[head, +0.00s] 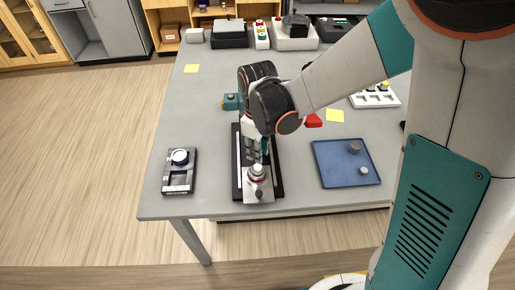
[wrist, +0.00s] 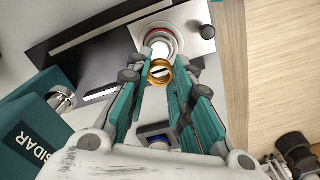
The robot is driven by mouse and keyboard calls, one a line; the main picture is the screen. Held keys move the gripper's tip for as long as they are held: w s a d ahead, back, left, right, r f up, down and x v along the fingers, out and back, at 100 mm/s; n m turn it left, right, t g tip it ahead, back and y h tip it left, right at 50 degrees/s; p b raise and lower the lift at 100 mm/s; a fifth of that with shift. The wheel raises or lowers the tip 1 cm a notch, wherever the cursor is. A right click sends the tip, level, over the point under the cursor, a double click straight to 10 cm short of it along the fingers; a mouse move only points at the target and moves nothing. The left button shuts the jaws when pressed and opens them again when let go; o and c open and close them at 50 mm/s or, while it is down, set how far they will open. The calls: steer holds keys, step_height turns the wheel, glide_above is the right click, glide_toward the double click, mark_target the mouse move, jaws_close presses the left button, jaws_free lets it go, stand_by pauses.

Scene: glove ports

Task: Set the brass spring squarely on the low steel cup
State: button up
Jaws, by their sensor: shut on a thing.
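My gripper (wrist: 159,75) is shut on the brass spring (wrist: 160,66), a small gold coil seen nearly end-on between the teal fingertips in the wrist view. Just past it is a round, pale metal cup-like seat with a red ring (wrist: 150,32), which I take to be the low steel cup. It stands on a silver plate (wrist: 190,16). The spring overlaps the seat's near edge in this view; I cannot tell whether they touch. In the head view my gripper (head: 256,157) is just behind the seat (head: 257,174), and the spring cannot be made out.
A black-framed base (head: 238,185) lies under the seat near the table's front edge. A dark fixture with a blue-ringed dial (head: 178,180) is to its left. A blue tray (head: 328,174) with two small grey pieces is to its right. A teal box (wrist: 38,138) stands behind my gripper.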

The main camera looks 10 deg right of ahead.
mark_target(258, 166)
steer(key=shift+f+b, duration=1)
steer(key=shift+f, duration=0.5)
steer(key=shift+f+b, duration=1.05)
steer(key=shift+b, duration=0.25)
stand_by(0.9)
steer(key=o, duration=0.8)
step_height(258, 166, up, 7)
steer(key=shift+r, duration=0.3)
